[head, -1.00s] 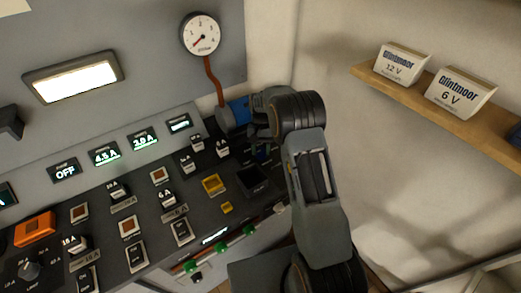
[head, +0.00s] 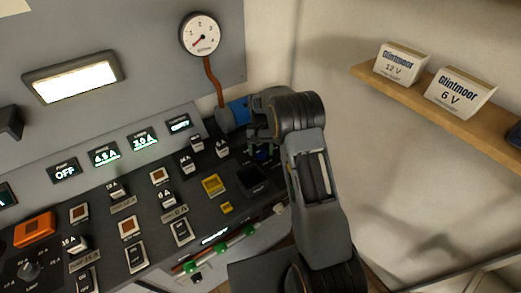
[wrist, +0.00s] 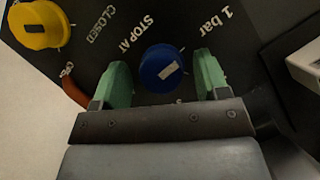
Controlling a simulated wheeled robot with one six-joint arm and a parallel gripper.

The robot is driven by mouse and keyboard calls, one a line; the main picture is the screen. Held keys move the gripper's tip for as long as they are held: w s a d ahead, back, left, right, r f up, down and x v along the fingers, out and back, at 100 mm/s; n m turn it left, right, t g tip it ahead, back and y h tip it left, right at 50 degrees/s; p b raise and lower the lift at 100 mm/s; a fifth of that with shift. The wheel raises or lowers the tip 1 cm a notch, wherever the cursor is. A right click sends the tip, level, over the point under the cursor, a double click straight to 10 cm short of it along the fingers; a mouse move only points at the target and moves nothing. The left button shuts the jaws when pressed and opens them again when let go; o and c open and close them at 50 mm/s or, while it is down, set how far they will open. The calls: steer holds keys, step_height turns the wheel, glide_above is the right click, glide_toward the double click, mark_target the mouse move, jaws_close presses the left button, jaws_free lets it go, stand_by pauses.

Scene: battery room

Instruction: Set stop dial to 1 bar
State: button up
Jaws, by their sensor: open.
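The stop dial is a round blue knob (wrist: 163,68) with a pale marker strip on its face, in the wrist view. The words "STOP AT" and "1 bar" (wrist: 215,20) are printed on the black panel beside it. My gripper (wrist: 165,82) is open, with one green finger on each side of the blue knob and a gap showing at both sides. In the head view my gripper (head: 262,142) is over the right end of the panel, and my arm hides much of this area.
A yellow knob (wrist: 40,24) sits by the word "CLOSED", near a red-orange hose (wrist: 75,87). A pressure gauge (head: 201,36) is on the wall with its needle low. A wooden shelf (head: 440,103) with two labelled boxes is on the right wall.

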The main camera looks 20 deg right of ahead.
steer(key=v, duration=1.3)
steer(key=shift+r+b, duration=0.3)
steer(key=shift+r, duration=0.1)
step_height(320, 180, down, 5)
steer(key=n+t, duration=0.1)
steer(key=s+r+n+t, duration=0.1)
steer(key=s+r+t, duration=0.2)
steer(key=s, duration=1.1)
steer(key=s+r+n+t, duration=0.1)
steer(key=s+r+t, duration=0.3)
steer(key=s, duration=1)
step_height(320, 180, up, 3)
steer(key=shift+s+a+r+t+h, duration=0.1)
steer(key=shift+s+a+t+h, duration=0.15)
steer(key=shift+a+h, duration=0.2)
steer(key=shift+a, duration=0.1)
